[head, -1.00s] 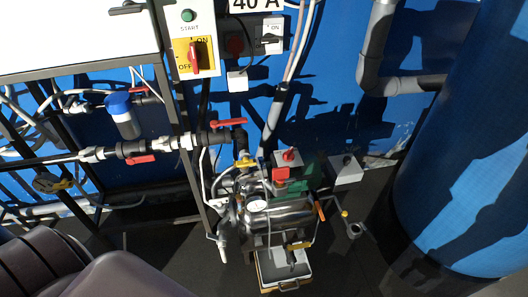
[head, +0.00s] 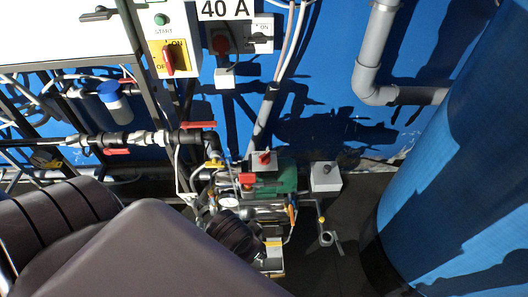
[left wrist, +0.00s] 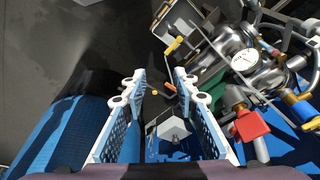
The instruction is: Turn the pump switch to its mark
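A grey box with a red rotary knob (head: 264,158) sits at the pump's top, beside a green motor part (head: 282,177). A separate grey box with a small dark knob (head: 325,177) stands just right of the pump. I cannot tell for certain which one is the pump switch; no mark is readable. My left arm reaches in from the lower left over the pump, its dark end hiding part of it. In the left wrist view my left gripper (left wrist: 158,85) is open and empty; a grey box (left wrist: 172,128) shows between its fingers, apart from them. My right gripper is not in view.
A yellow ON/OFF panel with a red handle (head: 168,59) hangs on the blue wall. Pipes with red-handled valves (head: 198,125) run left of the pump. A large blue tank (head: 462,160) stands at right. Dark floor lies between pump and tank.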

